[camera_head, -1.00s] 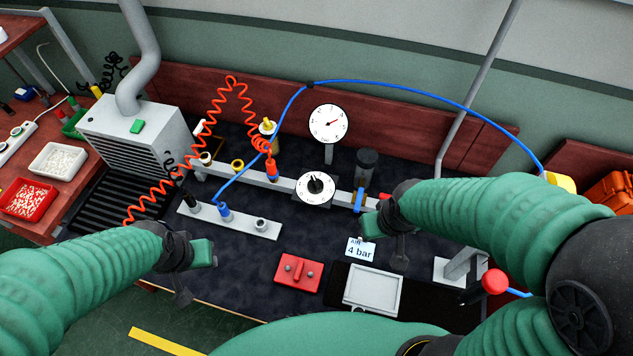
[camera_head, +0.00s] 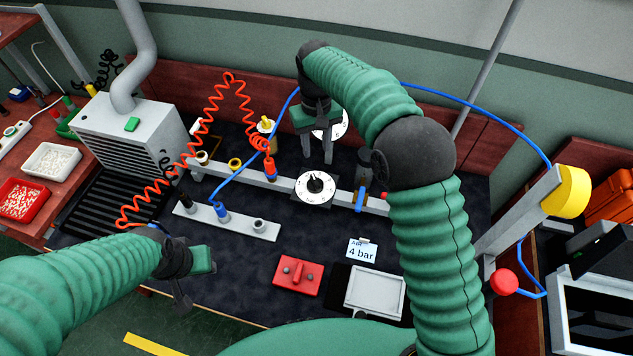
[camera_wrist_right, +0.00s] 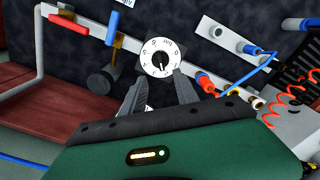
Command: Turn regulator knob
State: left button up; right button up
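The regulator knob (camera_head: 316,184) is a small black knob on a white round dial, fixed to the grey rail on the bench. It also shows in the right wrist view (camera_wrist_right: 160,60), just past the fingertips. My right gripper (camera_head: 318,160) points down with its two fingers apart, just behind and above the dial, holding nothing. In the right wrist view the fingers (camera_wrist_right: 157,78) sit either side of the dial's near edge, with no clear contact on the knob. My left gripper (camera_head: 190,285) hangs at the lower left, away from the knob; its fingers are unclear.
A pressure gauge (camera_head: 341,126) stands behind the knob, partly hidden by my right gripper. A red coiled hose (camera_head: 215,112) and a blue hose (camera_head: 240,180) run left of it. A "4 bar" card (camera_head: 361,250), a red block (camera_head: 297,274) and a grey tray (camera_head: 375,292) lie in front.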

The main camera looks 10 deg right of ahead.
aim_at(317, 184)
notch_tip(317, 184, down, 16)
jog(key=shift+d+f+p, duration=0.15)
jog(key=shift+p, duration=0.35)
grip_shut()
